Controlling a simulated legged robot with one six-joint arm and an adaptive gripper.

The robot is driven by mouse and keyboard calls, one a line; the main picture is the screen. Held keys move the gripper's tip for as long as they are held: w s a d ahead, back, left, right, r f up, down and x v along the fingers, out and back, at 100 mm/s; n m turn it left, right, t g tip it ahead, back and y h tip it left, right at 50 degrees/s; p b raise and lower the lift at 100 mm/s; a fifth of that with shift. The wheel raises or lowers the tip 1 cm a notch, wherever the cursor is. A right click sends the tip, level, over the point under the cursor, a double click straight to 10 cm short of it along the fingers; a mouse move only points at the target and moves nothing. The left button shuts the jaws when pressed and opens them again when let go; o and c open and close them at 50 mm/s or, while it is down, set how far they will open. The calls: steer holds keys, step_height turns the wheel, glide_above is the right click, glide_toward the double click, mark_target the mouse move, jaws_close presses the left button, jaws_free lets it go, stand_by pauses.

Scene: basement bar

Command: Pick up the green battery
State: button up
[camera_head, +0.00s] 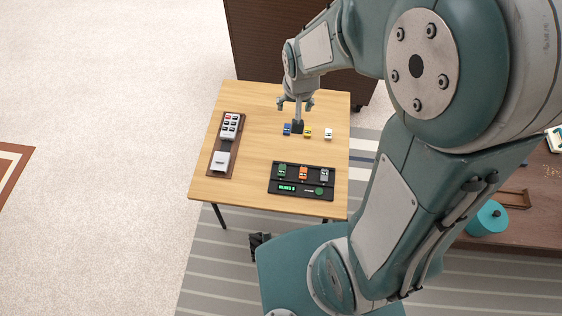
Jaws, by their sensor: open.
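The green battery (282,170) sits in the left slot of a black charger-like unit (300,189) near the front edge of the wooden table. An orange battery (303,173) and a grey one (325,175) sit in the slots to its right. My gripper (296,105) is open, its two fingers spread, pointing down over the back half of the table. It is behind the green battery and apart from it. I see nothing held in it.
A blue (287,129), a yellow (307,132) and a white battery-like piece (328,133) stand in a row below my gripper, with a dark piece between blue and yellow. A brown tray (213,163) holding pale items lies at the left. The table's middle (262,145) is clear.

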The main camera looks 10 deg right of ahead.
step_height(320, 180, down, 13)
steer(key=w+a+g, duration=0.2)
steer(key=m, duration=0.2)
glide_above(282, 170)
steer(key=shift+g, duration=0.3)
steer(key=f, duration=1.7)
steer(key=shift+a, duration=0.2)
steer(key=shift+w+d+f, duration=0.1)
steer(key=shift+d+f, duration=0.05)
steer(key=shift+f, duration=2.5)
steer(key=shift+c, duration=0.4)
jaws_close()
